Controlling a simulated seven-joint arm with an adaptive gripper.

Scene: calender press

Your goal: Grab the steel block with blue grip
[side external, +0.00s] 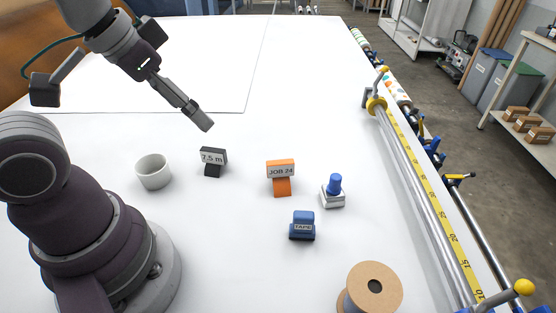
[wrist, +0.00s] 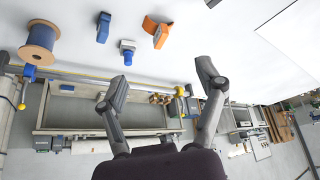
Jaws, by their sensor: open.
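The steel block with the blue grip (side external: 333,192) stands upright on the white table, right of the orange JOB 24 holder and behind the blue TAPE block. It also shows in the wrist view (wrist: 127,50), above and between my fingers, small and apart from them. My gripper (side external: 130,105) is in the air over the table's left part, well away from the block. In the wrist view its two fingers (wrist: 160,80) are spread wide with nothing between them.
Near the block are the orange JOB 24 holder (side external: 281,178), the blue TAPE block (side external: 302,226), a black 7.5 m holder (side external: 212,160), a white cup (side external: 153,171) and a cardboard spool (side external: 374,287). A yellow-scaled rail (side external: 425,190) runs along the right edge.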

